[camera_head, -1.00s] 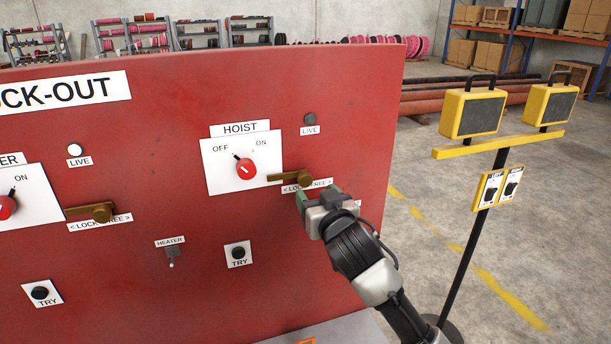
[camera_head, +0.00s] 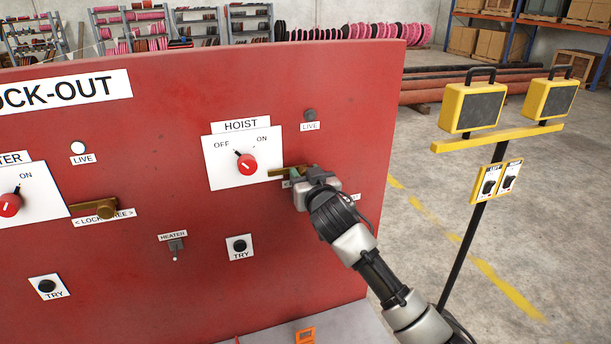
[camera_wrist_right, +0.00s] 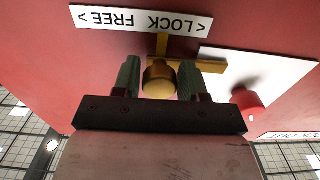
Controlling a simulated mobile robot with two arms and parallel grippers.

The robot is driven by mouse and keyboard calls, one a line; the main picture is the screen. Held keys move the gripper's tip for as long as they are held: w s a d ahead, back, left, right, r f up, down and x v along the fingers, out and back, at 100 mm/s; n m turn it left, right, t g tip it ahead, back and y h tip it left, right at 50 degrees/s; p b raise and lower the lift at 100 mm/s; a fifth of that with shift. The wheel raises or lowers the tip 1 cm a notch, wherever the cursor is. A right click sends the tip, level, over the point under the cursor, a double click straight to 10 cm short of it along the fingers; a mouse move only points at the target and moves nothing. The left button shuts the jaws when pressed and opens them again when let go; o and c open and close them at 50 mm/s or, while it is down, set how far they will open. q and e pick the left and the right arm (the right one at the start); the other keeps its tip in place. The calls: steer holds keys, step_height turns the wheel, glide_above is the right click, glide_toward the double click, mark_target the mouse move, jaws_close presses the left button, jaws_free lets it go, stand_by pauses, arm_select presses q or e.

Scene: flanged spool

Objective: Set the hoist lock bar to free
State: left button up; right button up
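The hoist lock bar (camera_head: 285,172) is a brass bar on the red panel, right of the hoist's red OFF/ON switch (camera_head: 246,163). It lies about level and reaches left to the switch's white plate, toward the LOCK side. Its round brass knob (camera_wrist_right: 159,80) shows in the right wrist view, between the two green fingers of my right gripper (camera_wrist_right: 159,82). The fingers stand close on either side of the knob; I cannot tell whether they press on it. In the head view my right gripper (camera_head: 297,173) hides the knob and most of the LOCK/FREE label (camera_wrist_right: 142,19). My left gripper is out of view.
A second brass lock bar (camera_head: 97,208) sits by another red switch (camera_head: 11,204) at the left. A heater toggle (camera_head: 176,247) and a black TRY button (camera_head: 239,246) are below. A yellow lamp stand (camera_head: 497,142) stands right of the panel, with open floor between.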

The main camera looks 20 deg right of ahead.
mark_target(320, 163)
jaws_close()
steer(key=d+p, duration=0.1)
steer(key=d, duration=0.4)
steer(key=shift+w, duration=0.1)
steer(key=shift+a, duration=0.1)
steer(key=shift+o, duration=0.8)
jaws_free()
steer(key=shift+o, duration=1.1)
steer(key=shift+d, duration=0.25)
steer(key=shift+a, duration=0.1)
